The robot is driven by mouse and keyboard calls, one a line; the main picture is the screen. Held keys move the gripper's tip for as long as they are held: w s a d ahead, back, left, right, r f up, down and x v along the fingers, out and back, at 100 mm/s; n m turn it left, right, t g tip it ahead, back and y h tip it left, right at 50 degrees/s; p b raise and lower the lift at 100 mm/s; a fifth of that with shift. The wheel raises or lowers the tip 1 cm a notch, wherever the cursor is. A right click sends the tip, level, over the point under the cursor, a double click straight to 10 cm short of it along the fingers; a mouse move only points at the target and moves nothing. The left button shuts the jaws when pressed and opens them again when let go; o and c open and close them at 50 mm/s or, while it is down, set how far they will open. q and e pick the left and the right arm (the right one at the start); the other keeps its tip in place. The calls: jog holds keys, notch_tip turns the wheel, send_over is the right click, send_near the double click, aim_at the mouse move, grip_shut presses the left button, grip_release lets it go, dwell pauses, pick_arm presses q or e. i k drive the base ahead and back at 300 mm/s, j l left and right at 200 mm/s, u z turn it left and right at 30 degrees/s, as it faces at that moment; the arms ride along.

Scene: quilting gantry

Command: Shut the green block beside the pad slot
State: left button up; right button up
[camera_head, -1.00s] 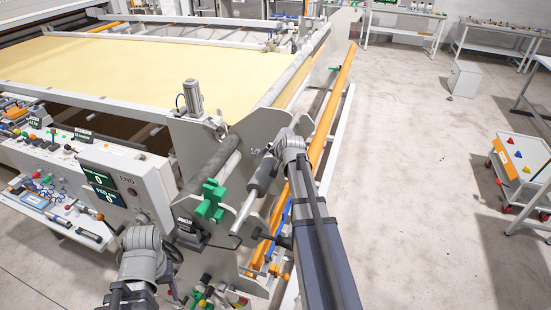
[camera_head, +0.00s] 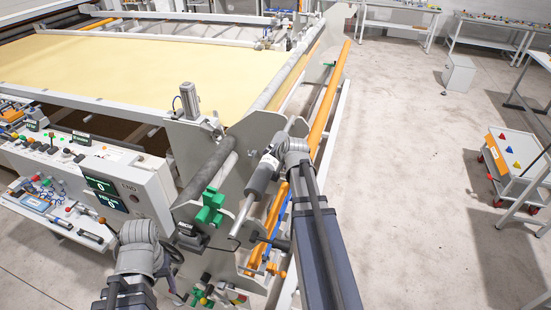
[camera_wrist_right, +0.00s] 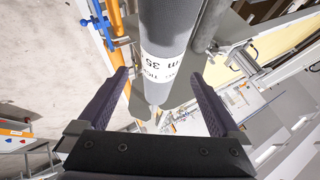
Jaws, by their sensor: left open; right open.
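The green block (camera_head: 210,207) is a chunky cross-shaped piece on the machine's near end, beside a grey bracket plate. Whether it is open or shut I cannot tell. A dark grey roll (camera_head: 262,177) lies to its right. My right gripper (camera_wrist_right: 160,78) is open, its two dark fingers on either side of a labelled grey roll (camera_wrist_right: 168,35); contact is not visible. In the head view, my right wrist hides those fingers, up and right of the green block. My left gripper (camera_head: 140,235) is low left of the block, its fingers mostly hidden.
A control box (camera_head: 115,190) with green readouts stands left of the green block. A long orange bar (camera_head: 328,100) runs along the machine's right side. Green, red and yellow fittings (camera_head: 207,292) sit below. Open floor (camera_head: 410,170) lies to the right, with a white cart (camera_head: 513,155).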

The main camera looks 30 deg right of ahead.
aim_at(212, 201)
jog(key=k+j, duration=0.15)
jog(key=k, duration=0.35)
jog(key=k+j, duration=0.15)
jog(key=k, duration=0.3)
